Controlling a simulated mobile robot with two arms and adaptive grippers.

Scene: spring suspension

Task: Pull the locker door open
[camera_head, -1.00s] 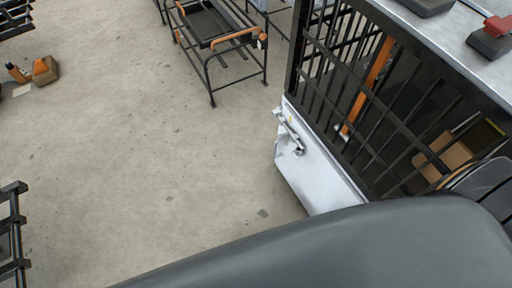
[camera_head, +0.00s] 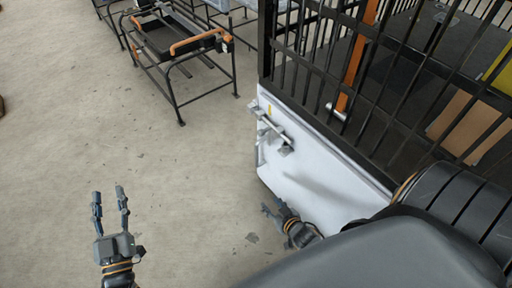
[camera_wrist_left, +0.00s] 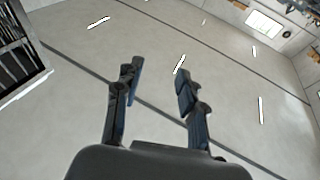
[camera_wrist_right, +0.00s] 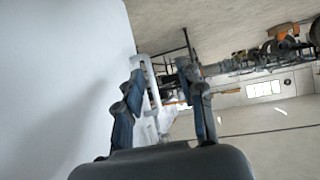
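The locker door is a white panel (camera_head: 310,182) below black bars, with a metal handle (camera_head: 272,131) near its left edge. My left gripper (camera_head: 109,198) is open and empty over bare floor, well left of the door; it also shows open in the left wrist view (camera_wrist_left: 158,75). My right gripper (camera_head: 272,207) is close to the lower part of the white panel, below the handle and apart from it. In the right wrist view my right gripper (camera_wrist_right: 166,85) is open, with the white panel (camera_wrist_right: 65,80) along its left and the handle (camera_wrist_right: 150,90) beyond its fingers.
A black barred cage (camera_head: 400,75) stands above the white panel, with an orange post (camera_head: 357,55) and a cardboard box (camera_head: 468,122) behind the bars. A black metal cart (camera_head: 180,50) with orange handles stands at the back left. The floor between is clear.

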